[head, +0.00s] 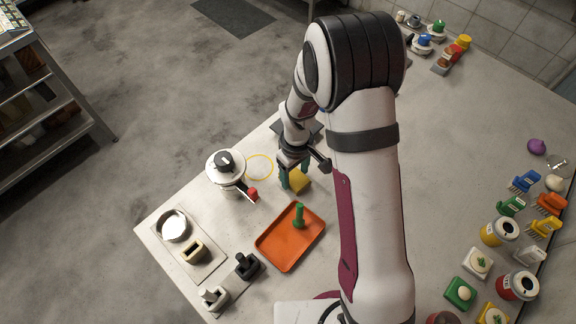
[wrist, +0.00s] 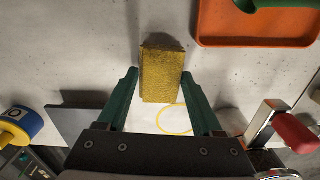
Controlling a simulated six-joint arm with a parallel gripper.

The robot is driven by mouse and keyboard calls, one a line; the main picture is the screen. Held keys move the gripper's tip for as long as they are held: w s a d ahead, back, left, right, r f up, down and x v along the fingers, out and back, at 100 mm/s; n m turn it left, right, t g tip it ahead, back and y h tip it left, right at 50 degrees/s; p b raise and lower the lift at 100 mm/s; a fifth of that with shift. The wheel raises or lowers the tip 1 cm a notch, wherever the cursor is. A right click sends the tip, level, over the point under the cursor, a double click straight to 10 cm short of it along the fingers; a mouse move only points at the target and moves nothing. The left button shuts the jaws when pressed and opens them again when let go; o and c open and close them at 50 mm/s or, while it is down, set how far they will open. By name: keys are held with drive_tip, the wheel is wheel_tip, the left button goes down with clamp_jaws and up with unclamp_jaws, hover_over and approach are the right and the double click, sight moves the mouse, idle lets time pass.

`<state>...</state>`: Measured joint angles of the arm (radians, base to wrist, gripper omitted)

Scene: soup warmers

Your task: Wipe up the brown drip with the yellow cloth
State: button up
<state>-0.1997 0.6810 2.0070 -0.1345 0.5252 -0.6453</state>
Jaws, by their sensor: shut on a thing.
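The yellow cloth (head: 299,181) is a thick, block-like pad near the middle of the counter, above the orange tray in the head view. My gripper (head: 294,180) points down at it, with its green fingers beside it. In the wrist view the cloth (wrist: 162,70) lies between the fingertips of my gripper (wrist: 161,76), which is shut on it. I cannot tell whether the cloth touches the counter. I see no brown drip in either view; my arm and the cloth hide part of the counter.
A thin yellow ring (head: 260,167) marks the counter beside a white pot (head: 226,167) with a red-ended lever (head: 251,194). The orange tray (head: 277,252) holds a green upright tool (head: 299,216). Brushes, jars and pads crowd the right side (head: 511,206).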

drive_tip(key=shift+s+d, duration=0.6)
drive_tip(key=shift+s+d+r, duration=0.1)
drive_tip(key=shift+d+r, duration=0.05)
drive_tip(key=shift+r, duration=3.95)
